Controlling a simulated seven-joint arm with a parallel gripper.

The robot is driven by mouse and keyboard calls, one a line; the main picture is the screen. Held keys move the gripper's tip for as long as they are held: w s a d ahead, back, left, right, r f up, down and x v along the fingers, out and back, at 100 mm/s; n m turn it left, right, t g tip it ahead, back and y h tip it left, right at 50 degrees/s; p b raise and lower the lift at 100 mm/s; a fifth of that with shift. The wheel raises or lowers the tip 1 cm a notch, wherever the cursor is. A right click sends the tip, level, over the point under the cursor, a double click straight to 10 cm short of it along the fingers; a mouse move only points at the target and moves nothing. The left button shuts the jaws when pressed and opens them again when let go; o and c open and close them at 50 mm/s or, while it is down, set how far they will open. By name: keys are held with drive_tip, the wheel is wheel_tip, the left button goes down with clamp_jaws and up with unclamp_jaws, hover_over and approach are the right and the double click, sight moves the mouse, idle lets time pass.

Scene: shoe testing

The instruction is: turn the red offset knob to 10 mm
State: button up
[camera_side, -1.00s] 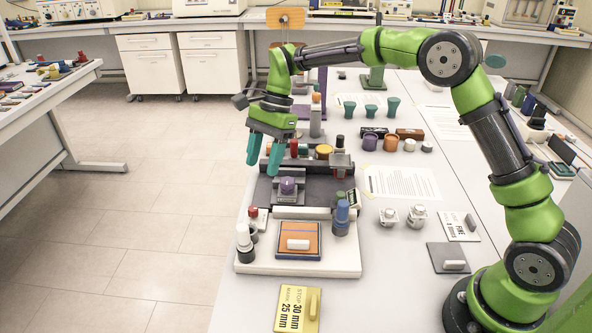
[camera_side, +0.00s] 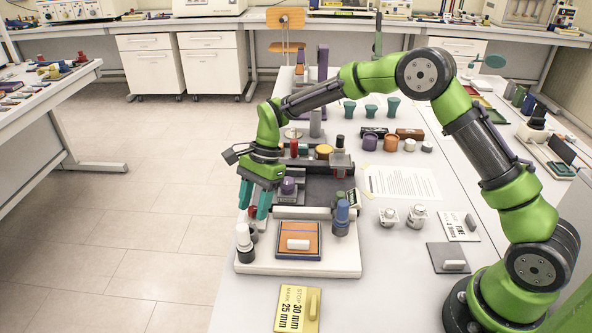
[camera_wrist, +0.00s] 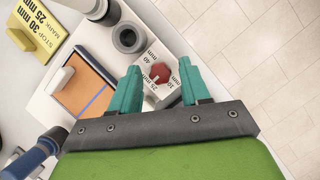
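The red offset knob (camera_wrist: 160,72) is in the upper middle of the wrist view, on a white plate printed with mm marks. I read 40 mm at its upper left and 25 mm at lower left; a mark at lower right looks like 10 mm. I cannot tell which mark the knob points to. My gripper (camera_wrist: 160,65) is open, its teal fingers on either side of the knob with gaps between. In the side view my gripper (camera_side: 253,211) points down at the fixture's left edge, where the knob (camera_side: 252,210) shows small between the fingers.
A white-and-dark cylinder (camera_side: 244,243) stands close in front of the knob. An orange pad (camera_side: 298,233) with a white handle and a blue-topped post (camera_side: 341,218) are to the right. A yellow stop plate (camera_side: 297,307) lies in front. A purple knob (camera_side: 288,185) is behind.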

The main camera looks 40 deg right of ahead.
clamp_jaws()
drive_tip(key=shift+n, duration=0.4)
drive_tip(key=n+g, duration=0.1)
drive_tip(key=n, duration=0.2)
drive_tip(key=shift+w+n+g+h, duration=0.15)
drive_tip(key=shift+n+g+h, duration=0.15)
drive_tip(key=shift+g+h, duration=0.1)
drive_tip(key=n, duration=0.2)
drive_tip(key=n+g+h, duration=0.1)
drive_tip(key=n, duration=0.1)
drive_tip(key=shift+w+a+n, duration=0.1)
drive_tip(key=shift+a+n, duration=0.05)
drive_tip(key=shift+n, duration=0.15)
drive_tip(key=n+h, duration=0.2)
drive_tip(key=n, duration=0.2)
drive_tip(key=shift+a+g, duration=0.1)
drive_tip(key=shift+g, duration=0.3)
drive_tip(key=shift+a+n+h, duration=0.1)
drive_tip(key=shift+n+h, duration=0.7)
drive_tip(key=shift+n, duration=1.7)
drive_tip(key=shift+w, duration=0.1)
